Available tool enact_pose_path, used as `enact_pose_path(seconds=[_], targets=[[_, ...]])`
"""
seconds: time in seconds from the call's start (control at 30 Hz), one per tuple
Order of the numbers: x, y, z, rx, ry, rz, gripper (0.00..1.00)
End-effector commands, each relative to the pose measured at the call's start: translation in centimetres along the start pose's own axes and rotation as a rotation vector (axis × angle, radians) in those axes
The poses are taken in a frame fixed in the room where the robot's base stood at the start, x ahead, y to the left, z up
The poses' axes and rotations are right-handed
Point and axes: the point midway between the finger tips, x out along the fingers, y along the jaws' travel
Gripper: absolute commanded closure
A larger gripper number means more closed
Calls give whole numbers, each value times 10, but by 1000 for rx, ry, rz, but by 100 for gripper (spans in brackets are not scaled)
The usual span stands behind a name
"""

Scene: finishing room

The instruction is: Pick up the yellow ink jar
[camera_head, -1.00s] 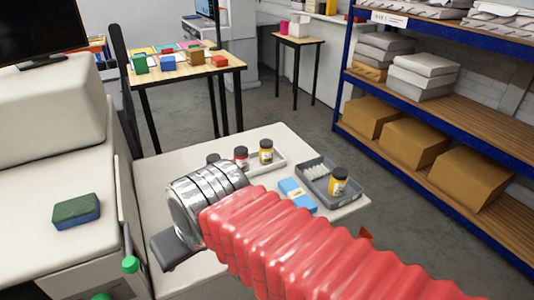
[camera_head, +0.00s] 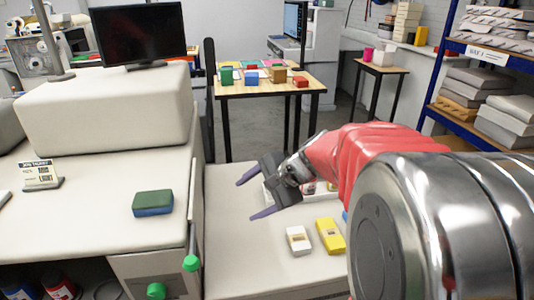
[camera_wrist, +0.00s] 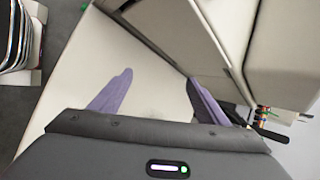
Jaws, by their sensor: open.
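No yellow ink jar can be made out in the current views; my arm covers most of the area where the jars stood.
A yellow block-like item (camera_head: 330,236) and a white one (camera_head: 299,240) lie near the table's front. A beige machine (camera_head: 100,110) with a green-and-blue sponge (camera_head: 153,203) stands left, close beside the table. A wooden table (camera_head: 265,82) with coloured blocks stands behind.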

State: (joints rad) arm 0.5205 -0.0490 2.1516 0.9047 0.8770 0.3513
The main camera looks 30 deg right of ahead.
Motion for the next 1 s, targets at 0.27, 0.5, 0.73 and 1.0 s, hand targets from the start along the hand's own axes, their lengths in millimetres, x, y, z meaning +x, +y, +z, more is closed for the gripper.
enact_pose_path(seconds=[0.27,0.5,0.73,1.0], targets=[[8,-20,-105,424,-4,-169,31],[4,-16,-209,780,-5,-342,31],[-10,13,-316,1112,-6,-531,31],[-33,69,-421,1431,-12,-747,31]])
